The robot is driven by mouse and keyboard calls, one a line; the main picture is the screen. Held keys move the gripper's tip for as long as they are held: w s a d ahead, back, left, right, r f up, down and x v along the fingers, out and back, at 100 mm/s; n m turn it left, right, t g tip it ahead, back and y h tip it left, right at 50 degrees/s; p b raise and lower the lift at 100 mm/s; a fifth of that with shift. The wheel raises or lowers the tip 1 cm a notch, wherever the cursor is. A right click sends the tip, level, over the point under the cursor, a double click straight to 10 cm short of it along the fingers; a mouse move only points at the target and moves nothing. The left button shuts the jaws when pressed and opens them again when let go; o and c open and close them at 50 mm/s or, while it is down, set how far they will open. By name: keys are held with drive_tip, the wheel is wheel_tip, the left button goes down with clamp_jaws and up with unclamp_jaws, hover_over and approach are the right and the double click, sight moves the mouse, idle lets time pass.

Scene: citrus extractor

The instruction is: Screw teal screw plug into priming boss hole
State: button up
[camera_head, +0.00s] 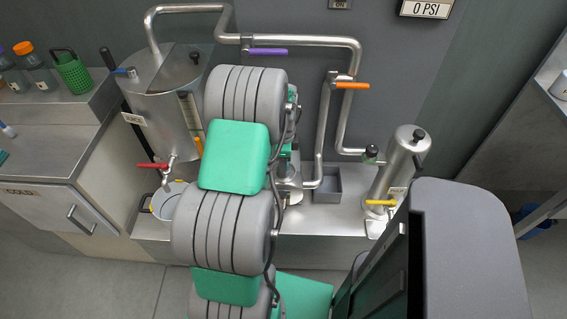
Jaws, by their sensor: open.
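I cannot make out the teal screw plug. The priming boss hole is not visible. A metal fitting (289,180), perhaps a pump body, stands on the steel bench, partly hidden behind my grey and green arm. My arm fills the middle of the view, and its far end reaches toward this fitting. My gripper's fingers are hidden behind the arm.
A steel tank (166,105) with a red-handled tap (152,166) stands left, above a pot (170,203). An empty grey tray (327,185) sits right of the fitting. Pipes with purple (266,52) and orange (352,86) handles rise behind. A steel cylinder (398,170) stands right.

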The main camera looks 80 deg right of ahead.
drive_tip(key=c, duration=0.7)
drive_tip(key=shift+m, duration=0.9)
drive_tip(key=shift+m, duration=1.7)
drive_tip(key=shift+m, duration=1.8)
drive_tip(key=shift+m, duration=0.8)
